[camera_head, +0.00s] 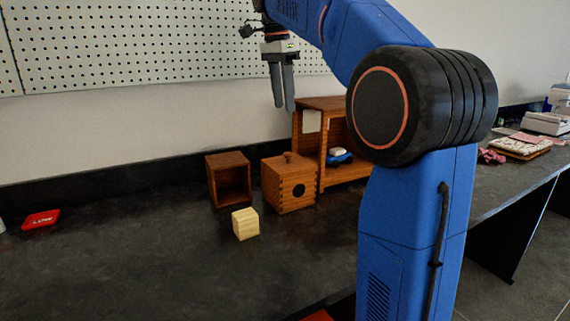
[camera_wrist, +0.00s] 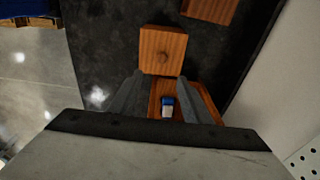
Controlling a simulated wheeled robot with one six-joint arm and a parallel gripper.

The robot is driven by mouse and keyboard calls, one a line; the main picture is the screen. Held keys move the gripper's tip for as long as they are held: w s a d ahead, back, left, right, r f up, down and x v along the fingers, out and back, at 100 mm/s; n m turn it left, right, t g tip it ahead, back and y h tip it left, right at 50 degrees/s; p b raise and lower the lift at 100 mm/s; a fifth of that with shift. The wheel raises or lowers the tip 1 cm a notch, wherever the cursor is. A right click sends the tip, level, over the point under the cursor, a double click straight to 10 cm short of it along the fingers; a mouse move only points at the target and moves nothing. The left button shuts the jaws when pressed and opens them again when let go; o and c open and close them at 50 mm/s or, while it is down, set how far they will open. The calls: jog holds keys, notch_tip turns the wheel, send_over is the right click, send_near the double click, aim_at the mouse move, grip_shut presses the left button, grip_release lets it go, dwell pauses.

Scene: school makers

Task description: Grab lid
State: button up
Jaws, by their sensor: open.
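A wooden box (camera_head: 290,190) with a round dark hole in its front stands on the dark counter in the head view. Its lid (camera_head: 289,161) lies on top with a small round knob in the middle. The box top also shows in the wrist view (camera_wrist: 163,50), just past the fingertips. My gripper (camera_head: 285,107) is open and empty, fingers down, high above the counter. It is well above the lid and apart from it.
A larger wooden shelf (camera_head: 311,103) with a blue and white item inside stands close right of the box. An open-fronted wooden box (camera_head: 212,180) stands left. A pale block (camera_head: 245,224) lies in front. A red case (camera_head: 41,219) is far left. Pegboard is behind.

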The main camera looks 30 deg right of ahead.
send_over(288, 153)
jog(key=f, duration=0.9)
jog(key=shift+s+a, duration=0.1)
jog(key=shift+a, duration=0.1)
jog(key=shift+w+d+f, duration=0.1)
jog(key=shift+f, duration=1.3)
jog(key=shift+w+d+f, duration=0.1)
jog(key=shift+f, duration=1.25)
grip_shut()
jog(key=shift+r, duration=0.15)
